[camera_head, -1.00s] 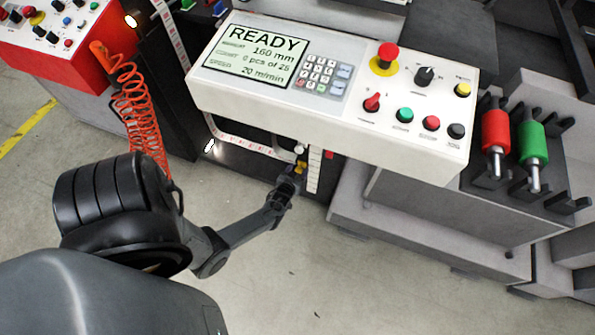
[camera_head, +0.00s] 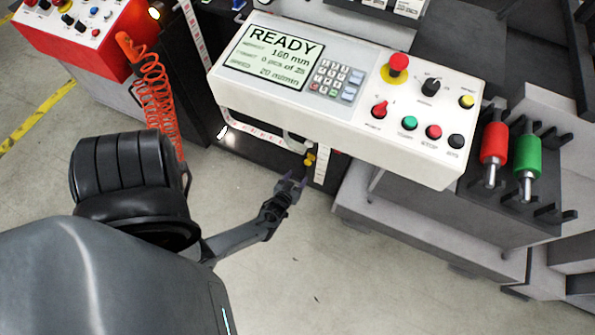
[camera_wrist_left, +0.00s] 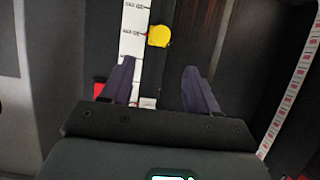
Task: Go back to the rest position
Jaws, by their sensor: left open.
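My left gripper (camera_head: 291,183) is open in the head view, below the white control panel (camera_head: 340,125). Its two dark fingers are apart and empty in the left wrist view (camera_wrist_left: 160,88). A yellow knob (camera_wrist_left: 159,36) lies ahead of the fingertips, beside a white ruler scale (camera_wrist_left: 133,45). The knob also shows in the head view (camera_head: 309,159), just beyond the gripper and apart from it. My right gripper is in neither view.
A red emergency button (camera_head: 398,64) and several knobs stand on the panel. Red (camera_head: 494,143) and green (camera_head: 527,154) rollers sit in a rack at right. An orange coiled hose (camera_head: 150,85) hangs at left. The floor (camera_head: 310,265) in front is clear.

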